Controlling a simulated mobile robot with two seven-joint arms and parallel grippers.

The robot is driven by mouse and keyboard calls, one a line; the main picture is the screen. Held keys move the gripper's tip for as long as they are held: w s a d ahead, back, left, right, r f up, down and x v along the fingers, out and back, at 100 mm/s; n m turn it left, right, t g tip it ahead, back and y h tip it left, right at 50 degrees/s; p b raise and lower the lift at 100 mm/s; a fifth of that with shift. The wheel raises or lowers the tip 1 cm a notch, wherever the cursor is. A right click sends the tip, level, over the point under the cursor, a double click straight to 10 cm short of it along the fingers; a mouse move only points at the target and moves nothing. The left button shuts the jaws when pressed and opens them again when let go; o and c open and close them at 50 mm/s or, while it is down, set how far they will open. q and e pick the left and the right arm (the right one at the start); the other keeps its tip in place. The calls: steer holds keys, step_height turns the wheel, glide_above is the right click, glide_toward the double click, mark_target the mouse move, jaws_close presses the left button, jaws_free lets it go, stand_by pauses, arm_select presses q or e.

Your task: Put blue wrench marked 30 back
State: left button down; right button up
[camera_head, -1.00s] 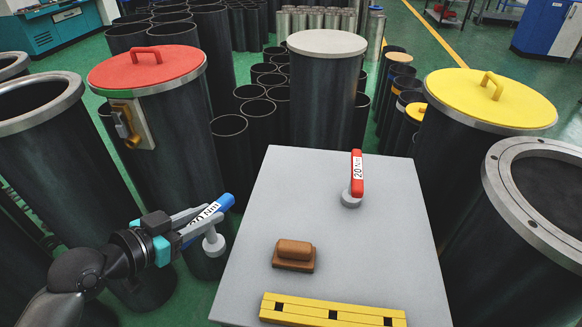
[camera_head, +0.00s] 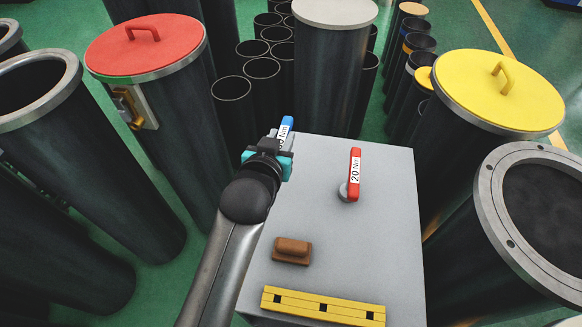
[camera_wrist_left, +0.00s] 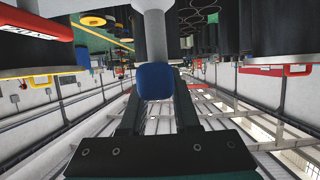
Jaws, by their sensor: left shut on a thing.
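The blue wrench (camera_head: 287,123) has a white label, partly hidden, on which "Nm" can be read. My left gripper (camera_head: 279,140) is shut on it, at the far left corner of the grey table top (camera_head: 385,240). In the left wrist view the wrench's blue end (camera_wrist_left: 155,81) shows between the fingers, with a grey cylindrical part beyond it. My gripper hides much of the wrench in the head view, so I cannot tell whether it touches the table. My right gripper is not in view.
A red wrench (camera_head: 355,172) marked 20 Nm lies on the table to the right. A brown block (camera_head: 292,250) and a yellow bar (camera_head: 322,306) lie nearer the front. Tall dark cylinders stand around, one with a red lid (camera_head: 145,50), one with a yellow lid (camera_head: 490,95).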

arm_select(q)
steer(key=shift+w+d+r, duration=0.25)
steer(key=shift+d+r, duration=0.15)
steer(key=shift+r, duration=0.1)
steer(key=shift+w+d+r, duration=0.25)
steer(key=shift+d+r, duration=0.1)
steer(key=shift+r, duration=0.15)
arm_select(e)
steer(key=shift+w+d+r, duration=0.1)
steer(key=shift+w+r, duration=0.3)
arm_select(q)
steer(key=shift+s+f, duration=0.1)
step_height(320, 180, down, 8)
steer(key=shift+f+b, duration=0.1)
steer(key=shift+b, duration=0.25)
steer(key=shift+f+p, duration=0.3)
steer(key=shift+f, duration=0.3)
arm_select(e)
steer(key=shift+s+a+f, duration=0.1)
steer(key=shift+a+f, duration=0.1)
arm_select(q)
steer(key=c, duration=1.1)
jaws_free()
steer(key=shift+f, duration=0.25)
steer(key=o, duration=0.5)
steer(key=shift+c, duration=0.2)
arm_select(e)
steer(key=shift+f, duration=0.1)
